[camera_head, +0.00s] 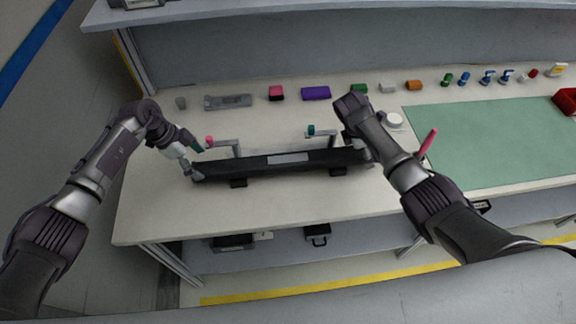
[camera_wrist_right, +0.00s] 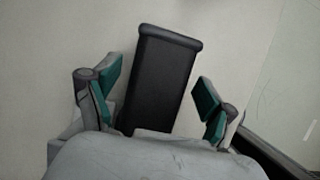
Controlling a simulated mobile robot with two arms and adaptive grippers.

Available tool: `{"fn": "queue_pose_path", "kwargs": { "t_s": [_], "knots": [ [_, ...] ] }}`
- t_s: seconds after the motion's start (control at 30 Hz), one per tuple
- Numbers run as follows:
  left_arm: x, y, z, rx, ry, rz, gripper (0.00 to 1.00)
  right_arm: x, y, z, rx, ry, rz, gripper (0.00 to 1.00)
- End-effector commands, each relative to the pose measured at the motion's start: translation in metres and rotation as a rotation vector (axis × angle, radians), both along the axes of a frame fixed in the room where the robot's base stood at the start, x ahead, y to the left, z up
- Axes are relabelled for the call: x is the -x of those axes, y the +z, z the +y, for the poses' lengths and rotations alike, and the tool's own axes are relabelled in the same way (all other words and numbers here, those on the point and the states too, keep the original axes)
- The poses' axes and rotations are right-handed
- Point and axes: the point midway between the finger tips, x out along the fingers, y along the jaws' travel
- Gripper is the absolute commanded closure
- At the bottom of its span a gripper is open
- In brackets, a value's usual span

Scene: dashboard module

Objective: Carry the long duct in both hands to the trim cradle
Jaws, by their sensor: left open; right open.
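The long duct (camera_head: 262,167), a long black bar with a pale label, lies lengthwise near the front of the pale bench. My left gripper (camera_head: 193,160) is open at the duct's left end. My right gripper is largely hidden behind its own arm in the head view, at the duct's right end. In the right wrist view my right gripper (camera_wrist_right: 158,103) is open, with its teal pads on either side of the black duct end (camera_wrist_right: 160,75) and gaps showing. Two grey clamp-like arms, with pink (camera_head: 209,141) and teal (camera_head: 311,130) tips, stand behind the duct. I cannot tell which part is the trim cradle.
A green mat (camera_head: 490,140) covers the bench's right side. A row of small items, including a grey tray (camera_head: 228,102) and a purple block (camera_head: 316,93), lines the back. A white round item (camera_head: 393,119) and a pink-red handle (camera_head: 429,142) are near my right arm.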

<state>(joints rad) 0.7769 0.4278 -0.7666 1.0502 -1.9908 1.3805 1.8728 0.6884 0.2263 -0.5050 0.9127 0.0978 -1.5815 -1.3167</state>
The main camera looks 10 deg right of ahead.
Motion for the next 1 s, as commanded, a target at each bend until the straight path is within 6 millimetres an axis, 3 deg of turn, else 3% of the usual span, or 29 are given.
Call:
{"fn": "queue_pose_path", "kwargs": {
  "t_s": [0.1, 0.3, 0.53, 1.0],
  "knots": [
    [-0.001, 0.026, 0.011, -0.002, 0.000, -0.004, 0.17, 0.000, 0.000, 0.000, 0.000, 0.000, 0.000, 0.17],
    [0.000, 0.056, 0.023, 0.000, 0.000, -0.003, 0.17, 0.000, 0.000, 0.000, 0.000, 0.000, 0.000, 0.17],
    [0.001, 0.067, 0.028, 0.000, 0.000, 0.000, 0.17, -0.001, 0.006, 0.003, -0.001, 0.001, -0.003, 0.17],
    [0.000, 0.067, 0.027, 0.000, 0.000, -0.001, 0.17, -0.001, 0.089, 0.037, 0.000, 0.002, -0.003, 0.17]
  ]
}}
